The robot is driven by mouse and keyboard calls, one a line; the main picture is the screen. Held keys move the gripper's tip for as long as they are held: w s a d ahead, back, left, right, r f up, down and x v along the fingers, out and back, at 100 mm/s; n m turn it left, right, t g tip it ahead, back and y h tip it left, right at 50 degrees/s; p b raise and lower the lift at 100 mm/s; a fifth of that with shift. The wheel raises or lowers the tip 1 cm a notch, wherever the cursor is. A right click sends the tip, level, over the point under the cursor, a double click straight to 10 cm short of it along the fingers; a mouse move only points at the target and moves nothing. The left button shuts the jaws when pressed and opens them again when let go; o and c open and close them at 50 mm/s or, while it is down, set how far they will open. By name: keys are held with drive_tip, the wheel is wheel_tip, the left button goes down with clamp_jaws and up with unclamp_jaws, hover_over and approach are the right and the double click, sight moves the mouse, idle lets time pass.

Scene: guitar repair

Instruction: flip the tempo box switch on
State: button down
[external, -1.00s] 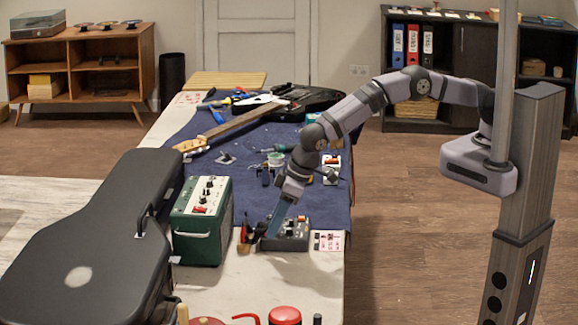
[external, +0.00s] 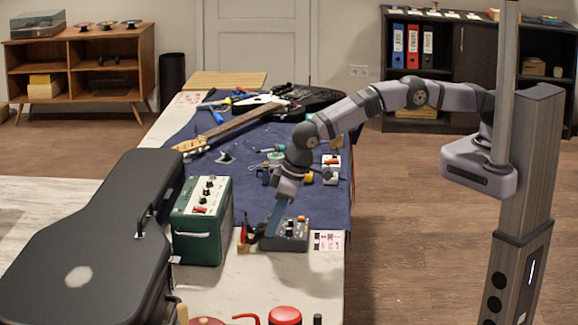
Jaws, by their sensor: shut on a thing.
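The tempo box appears to be the small dark grey box (external: 291,236) with knobs and an orange part on top, on the front part of the bench, right of the green amplifier. Its switch is too small to make out. My gripper (external: 282,201) is above the box's left part, pointing down.
The green amplifier (external: 203,222) and black guitar case (external: 95,245) stand to the left. A small holder with dark and red tools (external: 245,238) is close by the strip's tip. A printed card (external: 328,241) lies right of the box. A guitar (external: 238,124) lies farther back.

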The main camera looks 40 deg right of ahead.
idle(0.6)
drive_tip(key=c, duration=1.8)
unclamp_jaws()
drive_tip(key=shift+o, duration=0.2)
drive_tip(key=shift+r, duration=0.2)
drive_tip(key=b+v, duration=0.2)
drive_tip(key=v, duration=0.5)
drive_tip(key=shift+w+a+r+g, duration=0.1)
drive_tip(key=shift+g, duration=0.2)
